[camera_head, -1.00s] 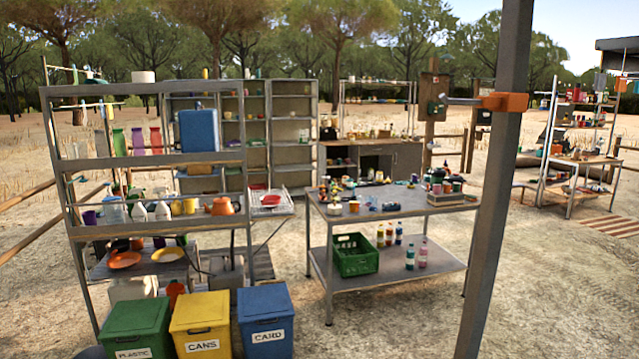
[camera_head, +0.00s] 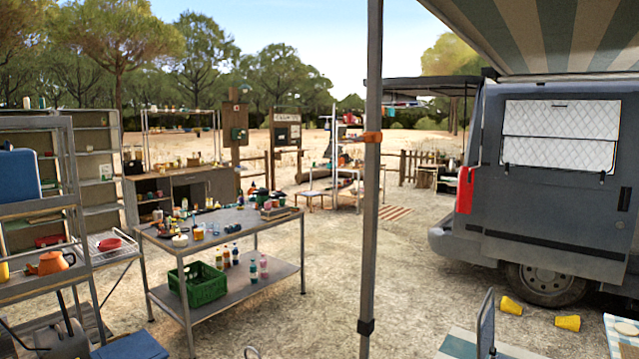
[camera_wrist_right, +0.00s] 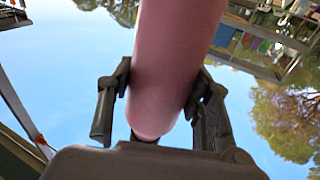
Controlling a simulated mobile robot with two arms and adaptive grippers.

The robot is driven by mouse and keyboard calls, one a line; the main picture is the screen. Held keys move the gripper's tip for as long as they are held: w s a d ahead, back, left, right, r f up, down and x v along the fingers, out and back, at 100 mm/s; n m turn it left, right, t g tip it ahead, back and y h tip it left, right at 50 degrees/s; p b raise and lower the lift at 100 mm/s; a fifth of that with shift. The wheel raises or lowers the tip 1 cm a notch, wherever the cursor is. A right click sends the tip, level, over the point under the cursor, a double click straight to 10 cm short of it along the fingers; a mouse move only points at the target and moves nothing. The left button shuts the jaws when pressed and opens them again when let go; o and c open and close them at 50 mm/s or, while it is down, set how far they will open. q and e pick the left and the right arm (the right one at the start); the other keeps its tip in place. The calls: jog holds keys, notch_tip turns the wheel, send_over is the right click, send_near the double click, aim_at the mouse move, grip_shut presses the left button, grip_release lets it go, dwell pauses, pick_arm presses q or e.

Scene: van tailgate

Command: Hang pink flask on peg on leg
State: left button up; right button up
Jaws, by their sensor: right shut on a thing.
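A pink flask (camera_wrist_right: 176,55) fills the upper middle of the right wrist view. My right gripper (camera_wrist_right: 162,88) is shut on it, with one dark finger on each side; the flask's upper part runs out of the picture. The grey leg (camera_head: 369,240) stands upright in the middle of the head view. An orange clamp (camera_head: 371,137) is fixed around it high up. The peg on the clamp is hard to make out from here. Neither of my grippers shows in the head view, and my left gripper is in no view.
A grey worktable (camera_head: 222,228) with bottles and a green crate (camera_head: 198,285) stands left of the leg. A grey van (camera_head: 555,180) stands at the right under a striped awning (camera_head: 560,35). Yellow cups (camera_head: 567,322) lie at the lower right.

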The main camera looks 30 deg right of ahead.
jog(key=w+d+r+m+h+p, duration=0.1)
jog(key=w+d+r, duration=0.3)
jog(key=d+r, duration=0.55)
jog(key=w+d+r+t+h+p, duration=0.1)
jog(key=w+d+r, duration=0.4)
jog(key=r, duration=0.9)
jog(key=w+d+r+m+p, duration=0.1)
jog(key=w+d+r, duration=0.3)
jog(key=d+r, duration=0.6)
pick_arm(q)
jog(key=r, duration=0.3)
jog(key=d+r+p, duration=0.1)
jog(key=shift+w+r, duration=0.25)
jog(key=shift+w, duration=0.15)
pick_arm(e)
jog(key=w+d, duration=0.2)
jog(key=d, duration=0.1)
jog(key=w+d, duration=0.1)
jog(key=d, duration=0.1)
jog(key=o, duration=1.4)
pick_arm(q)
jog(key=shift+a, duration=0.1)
pick_arm(e)
jog(key=shift+o, duration=0.2)
